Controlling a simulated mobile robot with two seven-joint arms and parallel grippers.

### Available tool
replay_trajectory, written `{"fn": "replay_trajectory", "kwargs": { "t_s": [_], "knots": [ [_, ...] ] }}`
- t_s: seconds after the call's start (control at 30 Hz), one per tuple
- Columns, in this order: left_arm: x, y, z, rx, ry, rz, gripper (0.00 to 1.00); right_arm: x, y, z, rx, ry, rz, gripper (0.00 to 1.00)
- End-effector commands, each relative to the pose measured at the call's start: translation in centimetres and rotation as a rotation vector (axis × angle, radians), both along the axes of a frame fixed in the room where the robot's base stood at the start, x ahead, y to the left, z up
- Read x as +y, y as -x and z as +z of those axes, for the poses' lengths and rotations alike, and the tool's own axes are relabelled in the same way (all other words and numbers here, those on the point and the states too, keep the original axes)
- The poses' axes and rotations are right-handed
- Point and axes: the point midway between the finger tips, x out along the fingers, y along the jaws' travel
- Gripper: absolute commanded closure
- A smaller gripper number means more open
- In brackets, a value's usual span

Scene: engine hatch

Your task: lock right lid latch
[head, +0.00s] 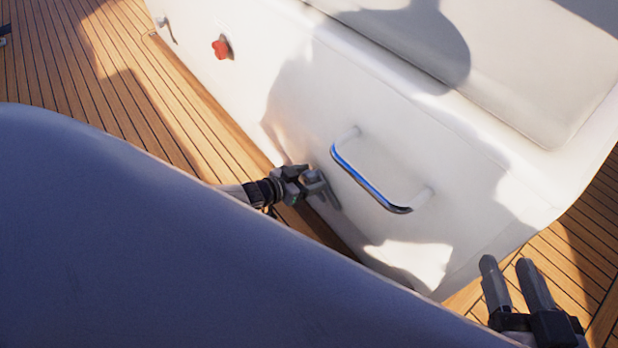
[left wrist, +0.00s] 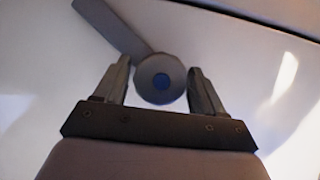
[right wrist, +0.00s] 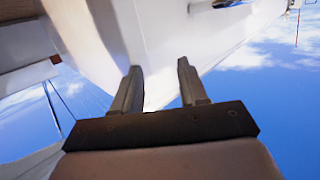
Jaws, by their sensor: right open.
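In the head view my left gripper (head: 318,182) is against the white wall, left of the handle, and largely hides the latch. My right gripper (head: 507,264) is open and empty at the lower right, away from the wall.
A shiny curved handle (head: 372,184) stands out from the white hatch wall (head: 300,105), just right of my left gripper. A red knob (head: 221,47) and another grey latch (head: 166,30) are at the upper left. Wooden deck (head: 100,85) lies along the wall's base.

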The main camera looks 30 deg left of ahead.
Motion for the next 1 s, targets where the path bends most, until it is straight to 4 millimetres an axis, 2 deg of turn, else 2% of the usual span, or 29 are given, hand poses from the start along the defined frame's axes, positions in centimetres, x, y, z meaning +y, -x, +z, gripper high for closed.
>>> {"fn": "replay_trajectory", "kwargs": {
  "t_s": [0.03, 0.1, 0.13, 0.57, 1.0],
  "knots": [
    [-0.02, 0.01, 0.00, 0.000, 0.000, 0.000, 0.49, 0.00, 0.00, 0.00, 0.000, 0.000, 0.000, 0.57],
    [-0.01, 0.01, 0.00, 0.000, 0.000, 0.000, 0.72, 0.00, 0.00, 0.01, 0.000, 0.000, 0.000, 0.57],
    [0.00, 0.02, -0.01, 0.000, 0.000, 0.000, 0.77, 0.00, 0.00, 0.01, 0.000, 0.000, 0.000, 0.57],
    [-0.05, 0.07, 0.05, -0.027, -0.066, 0.002, 0.77, 0.13, 0.02, 0.20, 0.011, -0.010, 0.005, 0.57],
    [-0.28, 0.16, -0.07, -0.162, -0.392, 0.005, 0.77, 0.57, -0.22, -0.27, 0.058, -0.037, 0.011, 0.57]
  ]
}}
